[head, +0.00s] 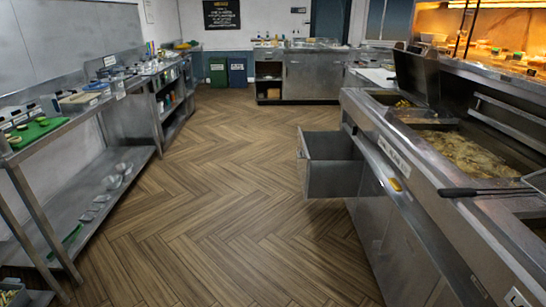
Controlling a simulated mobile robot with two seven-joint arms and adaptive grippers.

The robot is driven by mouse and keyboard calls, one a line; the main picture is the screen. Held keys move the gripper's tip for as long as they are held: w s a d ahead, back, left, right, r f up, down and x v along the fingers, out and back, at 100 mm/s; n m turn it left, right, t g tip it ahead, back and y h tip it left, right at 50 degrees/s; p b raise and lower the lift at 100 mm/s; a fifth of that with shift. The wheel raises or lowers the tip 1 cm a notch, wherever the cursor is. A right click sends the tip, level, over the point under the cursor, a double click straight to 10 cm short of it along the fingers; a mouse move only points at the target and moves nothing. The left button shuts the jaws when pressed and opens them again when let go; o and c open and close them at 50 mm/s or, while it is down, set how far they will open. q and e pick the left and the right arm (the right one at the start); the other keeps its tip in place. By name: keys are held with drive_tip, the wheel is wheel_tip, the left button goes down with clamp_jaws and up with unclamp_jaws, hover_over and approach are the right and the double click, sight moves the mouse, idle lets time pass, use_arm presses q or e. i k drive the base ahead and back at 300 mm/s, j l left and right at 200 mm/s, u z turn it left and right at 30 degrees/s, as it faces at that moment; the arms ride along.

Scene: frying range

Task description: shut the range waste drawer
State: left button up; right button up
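The range waste drawer (334,178) is a grey metal drawer on the front of the frying range (400,215). In the head view it stands pulled out to the left, over the wooden floor, right of the picture's middle. Its front panel faces left, and its top is open. I cannot make out what is inside. Neither my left gripper nor my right gripper shows in the head view.
Wooden floor (210,190) lies clear between the range and a steel shelf bench (90,195) on the left. A steel counter (313,78) and two bins (237,75) stand at the back. A dark handle (480,192) lies across the range top.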

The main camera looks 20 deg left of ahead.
sight(329, 164)
drive_tip(key=i+j, duration=0.4)
drive_tip(key=i+j+u, duration=0.1)
drive_tip(key=i+j, duration=0.3)
drive_tip(key=i, duration=0.25)
drive_tip(key=i+j, duration=0.35)
drive_tip(key=i, duration=0.15)
drive_tip(key=i+j+z, duration=0.2)
drive_tip(key=i, duration=0.25)
drive_tip(key=i+j+z, duration=0.15)
drive_tip(key=i, duration=0.35)
drive_tip(key=i+j+z, duration=0.2)
drive_tip(key=i+j, duration=0.2)
